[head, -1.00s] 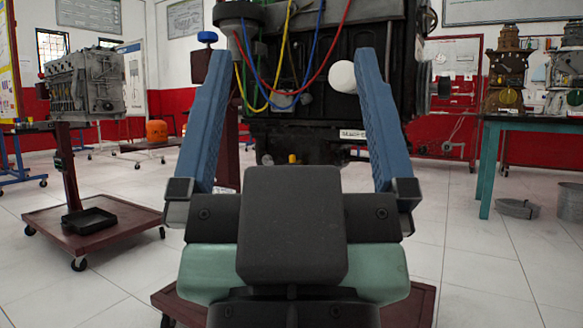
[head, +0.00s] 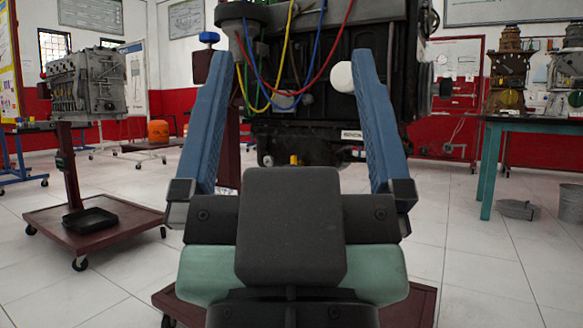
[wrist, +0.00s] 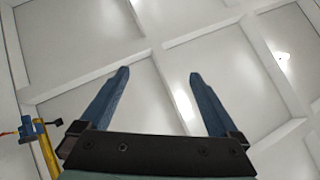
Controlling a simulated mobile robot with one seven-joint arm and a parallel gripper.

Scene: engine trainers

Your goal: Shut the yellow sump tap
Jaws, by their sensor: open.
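The yellow sump tap (head: 294,160) is a small yellow piece low under the dark engine (head: 325,90), just above my gripper's dark body in the head view. Its lower part is hidden, and I cannot tell its handle position. My gripper (head: 288,75) is open and empty, its two blue fingers pointing up on either side of the engine in the picture. The fingers are apart from the tap. In the wrist view my gripper (wrist: 157,75) is also open, with only the ceiling between its fingers.
Red, yellow and blue cables (head: 300,70) hang across the engine front. A blue knob (head: 209,38) and a white round part (head: 341,77) show near the fingertips. Another engine on a wheeled stand (head: 95,220) is at left; a green table (head: 487,170) is at right.

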